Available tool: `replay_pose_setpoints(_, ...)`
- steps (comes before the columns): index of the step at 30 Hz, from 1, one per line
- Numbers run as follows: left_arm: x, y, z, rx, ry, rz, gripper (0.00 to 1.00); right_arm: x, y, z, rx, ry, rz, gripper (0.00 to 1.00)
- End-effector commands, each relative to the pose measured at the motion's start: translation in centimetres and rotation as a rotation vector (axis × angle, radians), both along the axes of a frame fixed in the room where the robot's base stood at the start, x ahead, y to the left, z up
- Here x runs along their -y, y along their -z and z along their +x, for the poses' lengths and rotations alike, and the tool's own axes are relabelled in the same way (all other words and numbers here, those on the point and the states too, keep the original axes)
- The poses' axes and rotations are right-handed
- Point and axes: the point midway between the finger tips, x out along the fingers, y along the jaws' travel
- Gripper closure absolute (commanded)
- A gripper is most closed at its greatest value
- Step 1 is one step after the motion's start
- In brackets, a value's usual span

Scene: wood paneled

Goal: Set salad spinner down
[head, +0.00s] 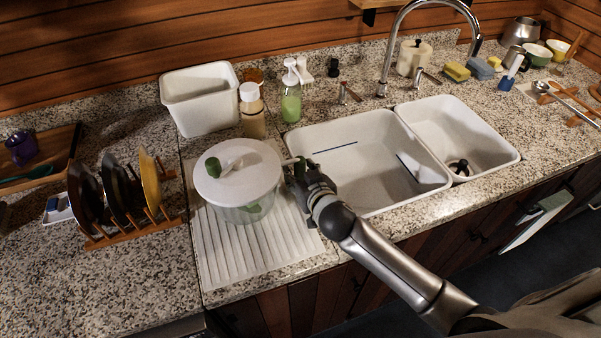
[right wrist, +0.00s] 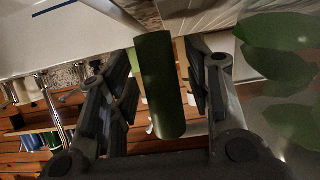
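The salad spinner (head: 238,178) has a white lid with a green knob and a clear bowl with green leaves inside. It is upright over the ribbed drainboard left of the sink and appears to rest on it. A pale arm reaches right from its lid to a green handle, which shows in the right wrist view (right wrist: 160,85). My right gripper (head: 298,175) is at this handle. In the right wrist view its fingers (right wrist: 160,95) stand on both sides of the green handle, with narrow gaps visible. My left gripper is not in view.
The white drainboard (head: 220,262) has bare room in front of the spinner. A dish rack with plates (head: 135,228) stands to the left. A white bin (head: 203,100), a tan bottle (head: 252,112) and a green soap bottle (head: 291,100) stand behind. The double sink (head: 365,160) is to the right.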

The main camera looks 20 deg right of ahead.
Motion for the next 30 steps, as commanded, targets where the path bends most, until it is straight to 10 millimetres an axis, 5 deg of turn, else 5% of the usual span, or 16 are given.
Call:
replay_pose_setpoints(11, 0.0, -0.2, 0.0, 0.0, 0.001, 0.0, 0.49, 0.0, -0.4, -0.3, -0.001, 0.0, -0.001, 0.53)
replay_pose_setpoints(30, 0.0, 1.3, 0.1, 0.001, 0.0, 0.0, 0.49, 0.3, -3.8, -8.7, -0.001, 0.0, 0.0, 0.53)
